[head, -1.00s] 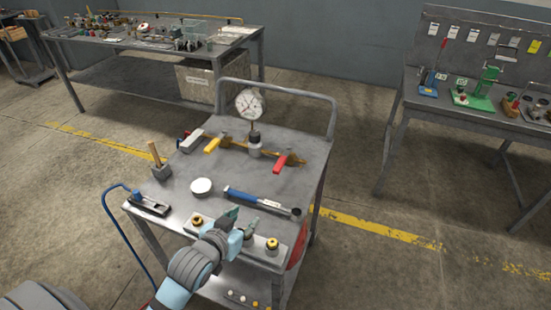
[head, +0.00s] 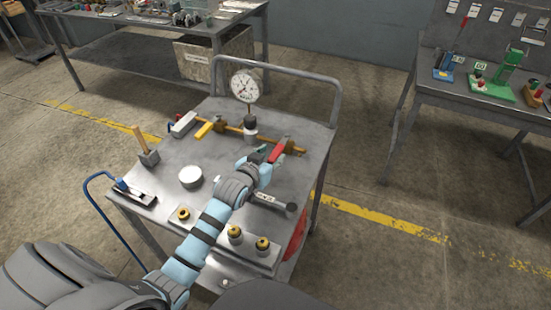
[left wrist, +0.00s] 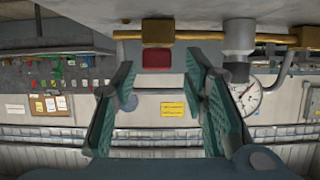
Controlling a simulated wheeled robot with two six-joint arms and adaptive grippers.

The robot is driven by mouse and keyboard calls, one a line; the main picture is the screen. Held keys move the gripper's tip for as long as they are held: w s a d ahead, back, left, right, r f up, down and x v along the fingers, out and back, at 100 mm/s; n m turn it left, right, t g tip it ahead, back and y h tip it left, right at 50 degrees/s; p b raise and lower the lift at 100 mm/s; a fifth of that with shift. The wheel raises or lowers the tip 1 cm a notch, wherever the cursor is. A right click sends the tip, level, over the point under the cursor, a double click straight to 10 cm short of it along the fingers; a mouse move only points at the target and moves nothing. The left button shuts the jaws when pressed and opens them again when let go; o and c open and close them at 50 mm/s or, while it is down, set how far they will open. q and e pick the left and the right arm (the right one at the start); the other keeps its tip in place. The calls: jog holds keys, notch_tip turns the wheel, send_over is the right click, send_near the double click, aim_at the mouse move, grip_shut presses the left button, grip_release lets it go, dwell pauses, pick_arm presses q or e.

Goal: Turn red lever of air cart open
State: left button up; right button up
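The air cart (head: 225,112) has a grey top with a brass pipe (head: 229,129) and a white-faced gauge (head: 245,85). The red lever (head: 279,149) sits at the pipe's right end and points towards the cart's front, crosswise to the pipe. My left gripper (head: 272,156) is at the lever's near end, partly hiding it. In the left wrist view, the gripper (left wrist: 162,78) is open, and the red lever (left wrist: 157,58) shows end-on between the fingertips, with gaps at both sides. The gauge (left wrist: 246,95) appears upside down there. My right gripper is not in view.
A yellow lever (head: 204,130) sits further left on the pipe. A block with brass fittings (head: 262,244) is at the front edge.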

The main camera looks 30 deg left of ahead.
pick_arm(q)
jog(key=shift+x, duration=1.15)
jog(key=shift+s+d+r, duration=0.1)
jog(key=shift+s+r, duration=0.05)
grip_shut()
